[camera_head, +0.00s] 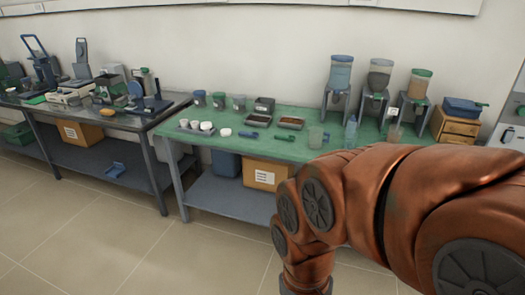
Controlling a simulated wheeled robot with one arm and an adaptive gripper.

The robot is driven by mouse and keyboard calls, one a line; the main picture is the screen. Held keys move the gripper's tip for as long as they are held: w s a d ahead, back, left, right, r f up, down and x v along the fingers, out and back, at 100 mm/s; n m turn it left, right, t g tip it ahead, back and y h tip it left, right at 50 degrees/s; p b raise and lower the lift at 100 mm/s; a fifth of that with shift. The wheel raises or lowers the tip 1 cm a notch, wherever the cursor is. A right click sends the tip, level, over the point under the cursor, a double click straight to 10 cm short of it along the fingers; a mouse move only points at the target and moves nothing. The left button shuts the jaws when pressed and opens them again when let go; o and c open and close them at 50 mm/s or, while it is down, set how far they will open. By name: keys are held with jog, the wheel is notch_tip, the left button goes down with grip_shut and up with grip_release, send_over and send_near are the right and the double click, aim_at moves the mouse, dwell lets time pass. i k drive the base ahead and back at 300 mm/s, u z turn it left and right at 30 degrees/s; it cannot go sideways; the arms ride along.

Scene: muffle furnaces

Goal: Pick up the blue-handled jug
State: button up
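I cannot pick out a jug with a clearly blue handle at this size. A clear, pale jug-like vessel (316,138) stands upright near the front edge of the green-topped table (240,138). A small coloured part shows at its right side, too small to tell its colour surely. A clear bottle (350,133) stands to its right, and a small clear vessel (395,133) stands below the dispensers. My copper-coloured arm covers the right front of the table and hangs down in front of it. My gripper is out of view below the frame.
Several dispensers (340,75) stand at the table's back right, beside a wooden drawer box (455,125) with a blue case (462,108). Trays (290,123), lidded cups (218,99) and white crucibles (206,126) sit left. A grey bench (140,122) stands further left. The floor ahead left is clear.

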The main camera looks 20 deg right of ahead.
aim_at(319, 139)
jog(key=z, duration=1.75)
jog(key=k, duration=0.1)
jog(key=u, duration=2.3)
jog(key=i, duration=1.7)
jog(key=z, duration=1.2)
jog(key=i, duration=1.1)
jog(key=z, duration=1)
jog(key=i, duration=0.2)
jog(key=z, duration=0.2)
